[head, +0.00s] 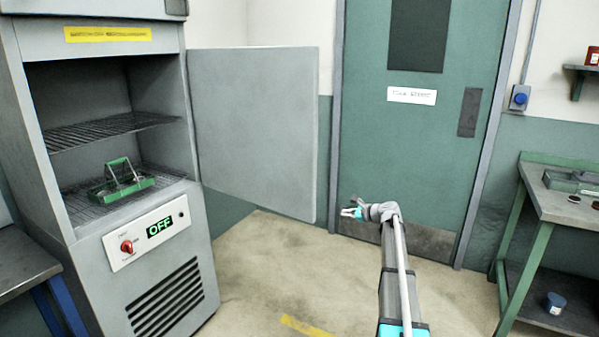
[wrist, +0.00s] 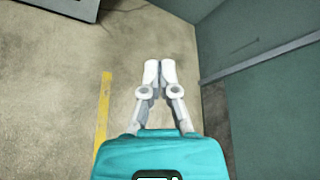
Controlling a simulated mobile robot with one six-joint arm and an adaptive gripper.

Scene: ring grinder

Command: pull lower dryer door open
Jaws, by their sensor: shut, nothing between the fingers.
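The lower dryer door (head: 255,130) is a flat grey panel in the head view. It stands swung wide open to the right of the grey dryer (head: 45,165). The open chamber shows wire racks, with a green wire-handled basket (head: 122,182) on the lower rack. My gripper (head: 347,212) is to the right of the door's lower right corner, apart from it, in front of the green room door. In the wrist view my gripper (wrist: 160,68) has its fingertips together with nothing between them, above the floor.
The dryer panel (head: 147,232) has a red knob and an "OFF" display. A green room door (head: 420,110) is behind my arm. A workbench (head: 560,195) stands at right and another table (head: 22,262) at lower left. The floor (head: 265,265) between is clear.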

